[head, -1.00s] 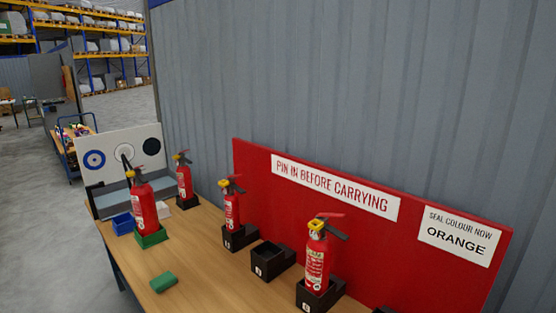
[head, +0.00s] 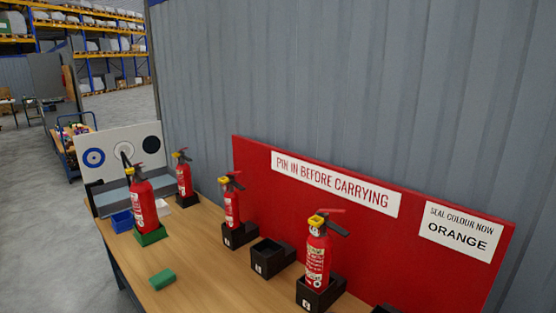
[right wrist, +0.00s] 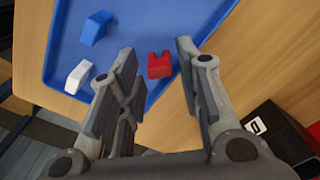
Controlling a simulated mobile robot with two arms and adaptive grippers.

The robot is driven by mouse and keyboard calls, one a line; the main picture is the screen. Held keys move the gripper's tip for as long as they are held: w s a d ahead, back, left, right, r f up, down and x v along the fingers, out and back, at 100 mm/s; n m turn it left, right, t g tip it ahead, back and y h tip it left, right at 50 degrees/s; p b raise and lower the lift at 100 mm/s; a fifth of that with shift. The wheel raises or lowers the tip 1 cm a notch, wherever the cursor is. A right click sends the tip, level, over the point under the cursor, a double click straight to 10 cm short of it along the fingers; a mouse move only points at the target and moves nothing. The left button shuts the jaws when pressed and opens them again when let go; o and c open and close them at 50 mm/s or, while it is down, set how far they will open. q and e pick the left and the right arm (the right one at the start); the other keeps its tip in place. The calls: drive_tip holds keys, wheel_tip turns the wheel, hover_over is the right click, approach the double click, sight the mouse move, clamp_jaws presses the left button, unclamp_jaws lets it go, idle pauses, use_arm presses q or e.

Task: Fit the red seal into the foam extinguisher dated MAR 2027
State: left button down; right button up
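A red notched seal (right wrist: 159,65) lies in a blue tray (right wrist: 150,112) in the right wrist view. My right gripper (right wrist: 156,50) is open over the tray, and the seal shows between its two fingertips, with a gap on both sides. In the head view red extinguishers stand on the bench: one on a green base (head: 143,205), one at the back (head: 184,180), one in a black holder (head: 231,208) and one in the nearest holder (head: 317,260). Their labels are too small to read a date. My left gripper is not in view.
A blue piece (right wrist: 96,27) and a white piece (right wrist: 79,77) also lie in the tray. An empty black holder (head: 268,262) stands between two extinguishers. A green block (head: 162,280) lies on the bench. The red board's sign (head: 459,232) reads "SEAL COLOUR NOW ORANGE".

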clamp_jaws()
drive_tip(key=shift+r, duration=0.15)
drive_tip(key=shift+r+p, duration=0.65)
drive_tip(key=shift+r, duration=0.75)
